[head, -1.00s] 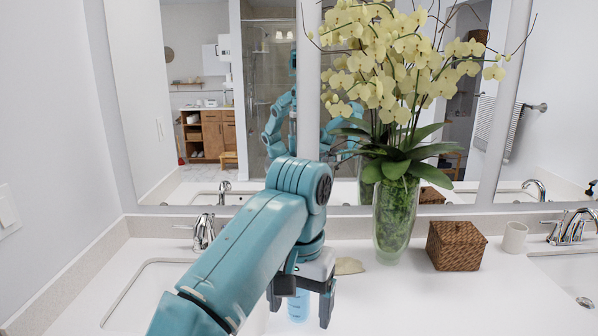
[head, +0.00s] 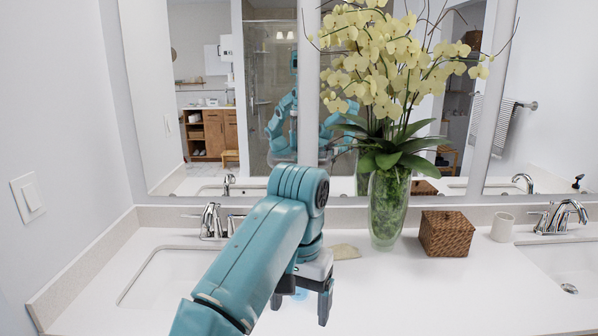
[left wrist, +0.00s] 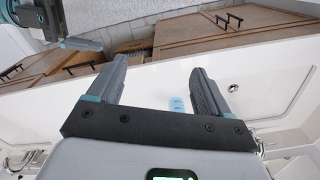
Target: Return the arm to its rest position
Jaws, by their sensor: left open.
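My left gripper (head: 301,308) hangs over the counter near its front edge, fingers pointing down, in the head view. It also shows in the left wrist view (left wrist: 158,68), with its fingers spread apart and nothing held between them. A small light-blue thing (head: 300,294) shows partly behind the gripper. It also shows in the left wrist view (left wrist: 177,104) on the white counter, close to one finger; its full shape is hidden. My left arm reaches forward across the counter.
A glass vase (head: 388,215) with yellow orchids, a woven box (head: 446,235) and a white cup (head: 503,227) stand right of the arm. A beige item (head: 345,252) lies behind the gripper. Sinks with chrome taps (head: 211,221) are at both sides. Wooden cabinet doors (left wrist: 205,35) lie below the counter.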

